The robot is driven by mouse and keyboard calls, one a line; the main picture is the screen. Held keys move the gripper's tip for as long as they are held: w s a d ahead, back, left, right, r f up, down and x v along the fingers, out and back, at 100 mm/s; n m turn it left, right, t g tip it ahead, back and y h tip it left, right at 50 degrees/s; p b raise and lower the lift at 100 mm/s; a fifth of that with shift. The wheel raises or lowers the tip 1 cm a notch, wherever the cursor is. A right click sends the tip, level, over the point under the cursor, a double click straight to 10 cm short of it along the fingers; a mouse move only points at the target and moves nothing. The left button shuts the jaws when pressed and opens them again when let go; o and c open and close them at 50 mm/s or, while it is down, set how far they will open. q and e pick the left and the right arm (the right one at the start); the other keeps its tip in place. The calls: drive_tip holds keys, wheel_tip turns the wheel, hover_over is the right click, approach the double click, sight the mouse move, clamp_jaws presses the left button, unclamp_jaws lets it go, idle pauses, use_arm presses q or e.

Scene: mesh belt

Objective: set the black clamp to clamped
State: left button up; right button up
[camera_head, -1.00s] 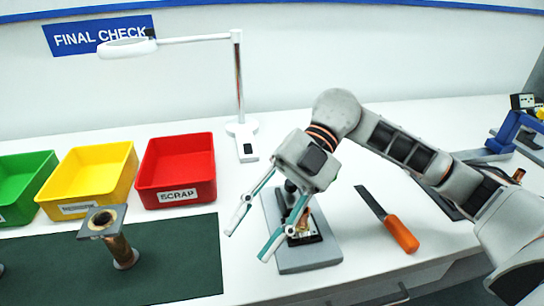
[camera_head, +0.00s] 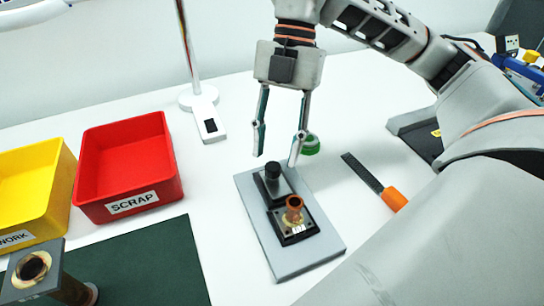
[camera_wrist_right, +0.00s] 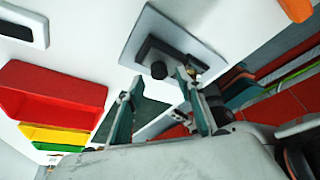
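The black clamp (camera_head: 272,182) sits on a grey plate (camera_head: 300,258) on the white table. Its round black knob stands up at the far end; a copper-coloured fitting (camera_head: 294,212) stands in a black block at the near end. My right gripper (camera_head: 277,155) points down with fingers apart and empty, just above and behind the knob in the head view. In the right wrist view the clamp (camera_wrist_right: 158,70) shows ahead of the fingers (camera_wrist_right: 157,103), apart from them; one finger partly covers the near-end block. My left gripper is not in view.
A red SCRAP bin (camera_head: 125,168) and a yellow bin (camera_head: 30,195) stand left. A lamp base (camera_head: 204,118) is behind. A green round object (camera_head: 310,145) is behind the right finger. My arm fills the lower right.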

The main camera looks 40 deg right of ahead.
sight(275, 169)
drive_tip(key=shift+x, duration=1.1)
drive_tip(key=shift+a+f, duration=0.1)
drive_tip(key=shift+f, duration=0.2)
clamp_jaws()
drive_tip(key=shift+s, duration=0.15)
drive_tip(key=shift+s+a, duration=0.1)
drive_tip(key=shift+s, duration=0.2)
drive_tip(key=shift+s+a+p, duration=0.25)
drive_tip(key=shift+s+p, duration=0.05)
drive_tip(key=shift+s, duration=0.7)
drive_tip(key=shift+w, duration=0.1)
unclamp_jaws()
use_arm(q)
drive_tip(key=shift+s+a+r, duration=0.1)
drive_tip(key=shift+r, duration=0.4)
use_arm(e)
drive_tip(key=v, duration=1.2)
